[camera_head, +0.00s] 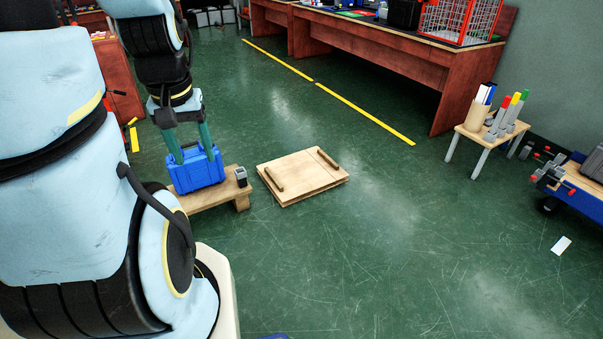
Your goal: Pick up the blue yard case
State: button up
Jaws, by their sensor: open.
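The blue yard case (197,174) stands upright on a low wooden stand (214,194) at the left of the head view. My gripper (195,152) is above the case and points down, its two teal fingers apart. The fingertips reach down to the top of the case, around or just beside its handle area. I cannot tell whether they touch it. My arm covers the left part of the view and hides part of the stand.
A small dark and grey object (241,177) sits on the stand, right of the case. A wooden board with two handles (303,175) lies on the green floor. A small table (489,134) with tools and a blue cart (585,187) are at right.

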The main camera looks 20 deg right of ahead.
aim_at(196, 172)
jog(key=i+u, duration=0.25)
jog(key=i, duration=0.25)
jog(key=i+u, duration=0.3)
jog(key=i, duration=0.15)
jog(key=i+l+u, duration=0.25)
jog(key=i, duration=0.25)
jog(key=i+l+u, duration=0.15)
jog(key=i+u, duration=0.15)
jog(key=i, duration=0.15)
